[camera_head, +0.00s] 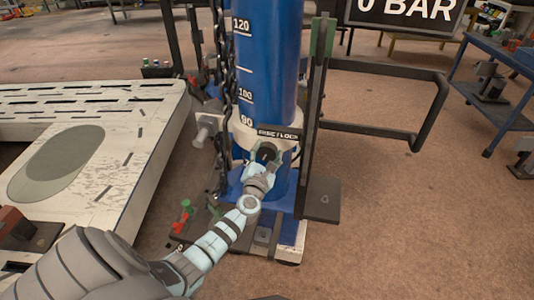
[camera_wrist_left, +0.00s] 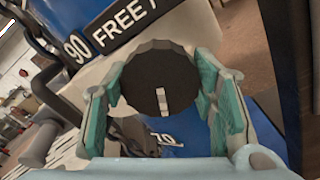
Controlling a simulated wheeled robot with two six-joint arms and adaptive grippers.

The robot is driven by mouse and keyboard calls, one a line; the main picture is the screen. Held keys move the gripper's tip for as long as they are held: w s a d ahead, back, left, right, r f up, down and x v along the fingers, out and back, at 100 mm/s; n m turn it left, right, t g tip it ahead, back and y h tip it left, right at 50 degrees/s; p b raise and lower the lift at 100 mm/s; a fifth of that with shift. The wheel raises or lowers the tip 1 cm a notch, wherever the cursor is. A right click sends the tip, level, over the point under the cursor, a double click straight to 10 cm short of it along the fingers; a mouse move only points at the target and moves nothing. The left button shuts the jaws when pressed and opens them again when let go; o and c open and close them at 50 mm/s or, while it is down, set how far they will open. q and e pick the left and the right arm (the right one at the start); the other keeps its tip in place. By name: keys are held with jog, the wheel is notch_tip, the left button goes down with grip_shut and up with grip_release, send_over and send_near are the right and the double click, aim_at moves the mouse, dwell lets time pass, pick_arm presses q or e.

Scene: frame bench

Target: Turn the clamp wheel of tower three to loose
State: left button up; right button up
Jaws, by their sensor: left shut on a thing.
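The blue tower (camera_head: 266,70) stands upright with a white scale and a pale collar (camera_head: 246,135) around its lower part. A dark round clamp wheel (camera_wrist_left: 155,80) with a white mark sits on the collar under a black label strip, partly readable as "FREE" in the left wrist view. The white mark points down in that view. My left gripper (camera_head: 265,158) is at the wheel, its green-padded fingers (camera_wrist_left: 160,100) on both sides and shut on it. In the head view the gripper hides part of the wheel (camera_head: 266,151). My right gripper is not in view.
A chain (camera_head: 224,90) hangs left of the tower. A pale frame bench (camera_head: 130,150) lies to the left. A dark post (camera_head: 315,110) stands close on the right, with a black rail (camera_head: 425,115) beyond. A blue table (camera_head: 495,85) is at far right. Brown floor is open at right.

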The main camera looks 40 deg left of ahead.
pick_arm(q)
jog(key=o, duration=1.2)
jog(key=v, duration=1.2)
